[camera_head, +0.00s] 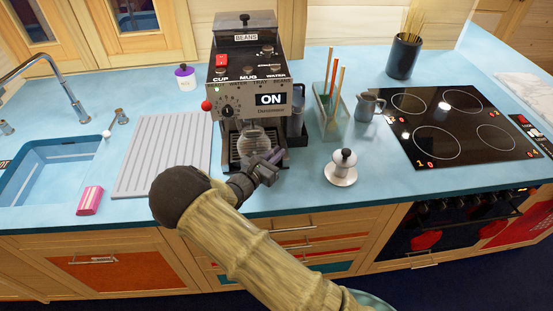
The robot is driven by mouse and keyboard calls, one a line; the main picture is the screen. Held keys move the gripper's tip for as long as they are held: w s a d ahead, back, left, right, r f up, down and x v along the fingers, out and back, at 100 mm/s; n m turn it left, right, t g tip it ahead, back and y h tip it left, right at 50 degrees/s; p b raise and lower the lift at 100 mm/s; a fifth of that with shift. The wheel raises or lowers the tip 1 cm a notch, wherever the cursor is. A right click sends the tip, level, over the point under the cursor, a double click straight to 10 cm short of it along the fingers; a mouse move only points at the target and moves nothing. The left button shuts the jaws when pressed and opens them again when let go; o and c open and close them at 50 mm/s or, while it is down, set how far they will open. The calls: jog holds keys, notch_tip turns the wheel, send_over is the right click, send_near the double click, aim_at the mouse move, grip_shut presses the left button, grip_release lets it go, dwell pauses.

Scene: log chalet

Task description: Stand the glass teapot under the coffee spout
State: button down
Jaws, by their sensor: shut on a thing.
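The glass teapot (251,140) is at the coffee machine (262,70), low in its front below the panel, in the area of the spout. It looks roughly upright. My gripper (264,165) is at the teapot's near side, shut on it. The fingertips and the exact grip are small and partly hidden by my wrist. The spout itself is hard to make out behind and above the glass. I cannot tell whether the teapot's base touches the drip tray (236,157). The machine's panel reads ON.
A ribbed drainboard (165,150) and a sink (48,175) lie to the left. The front counter is mostly clear.

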jog(key=shift+w+a+f+b, duration=0.15)
jog(key=shift+w+b, duration=0.15)
jog(key=shift+w, duration=0.7)
jog(key=shift+w+a+r+b, duration=0.15)
jog(key=shift+w+b, duration=0.15)
jog(key=shift+w, duration=0.65)
jog(key=shift+f, duration=0.25)
jog(key=c, duration=1.4)
grip_release()
jog(key=shift+s, duration=0.15)
jog(key=shift+p+v, duration=0.75)
jog(key=shift+v, duration=3.6)
